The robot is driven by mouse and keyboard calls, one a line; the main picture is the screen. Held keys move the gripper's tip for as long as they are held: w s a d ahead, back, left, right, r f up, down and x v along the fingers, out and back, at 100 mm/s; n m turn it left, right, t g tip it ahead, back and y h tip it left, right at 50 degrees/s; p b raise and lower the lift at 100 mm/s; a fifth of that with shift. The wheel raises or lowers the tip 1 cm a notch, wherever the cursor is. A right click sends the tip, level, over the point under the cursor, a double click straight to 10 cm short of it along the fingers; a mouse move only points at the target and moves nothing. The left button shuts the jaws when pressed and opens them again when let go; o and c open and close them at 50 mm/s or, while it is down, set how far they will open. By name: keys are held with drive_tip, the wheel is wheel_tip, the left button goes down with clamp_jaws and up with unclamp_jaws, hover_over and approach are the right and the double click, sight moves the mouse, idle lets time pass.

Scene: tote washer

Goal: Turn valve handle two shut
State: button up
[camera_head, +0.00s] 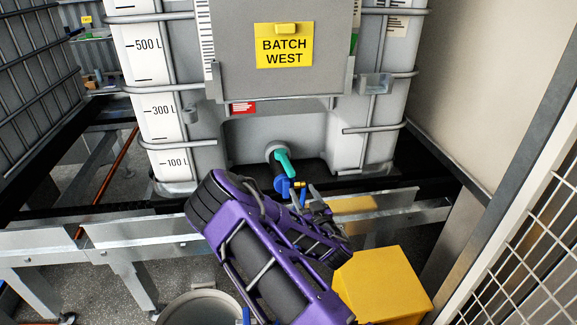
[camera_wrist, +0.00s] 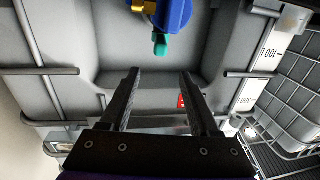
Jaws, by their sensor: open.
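One valve shows, low at the front of the grey tank labelled "BATCH WEST". It has a teal handle (camera_head: 284,161) and a blue body (camera_head: 282,184) with a small brass-coloured fitting. No number shows on it. In the wrist view the teal handle (camera_wrist: 160,45) hangs below the blue body (camera_wrist: 173,12) at the top edge, and the top of the body is cut off. My gripper (camera_wrist: 160,73) is open and empty, its two dark fingers apart below the handle in that picture. In the head view my purple arm partly hides my gripper (camera_head: 309,192), just right of the valve.
The caged tank (camera_head: 232,165) stands behind a grey metal rail (camera_head: 75,238). A yellow box (camera_head: 385,283) is right of my arm, and a round grey vessel (camera_head: 200,305) is at the bottom. A white mesh panel (camera_head: 530,230) closes the right side.

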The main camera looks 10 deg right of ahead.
sight(289, 165)
drive_tip(key=w, duration=0.5)
drive_tip(key=w+a, duration=0.1)
drive_tip(key=w, duration=0.3)
drive_tip(key=w+a, duration=0.1)
drive_tip(key=w, duration=0.4)
drive_tip(key=shift+w+a, duration=0.1)
drive_tip(key=shift+w, duration=0.2)
clamp_jaws()
idle(0.7)
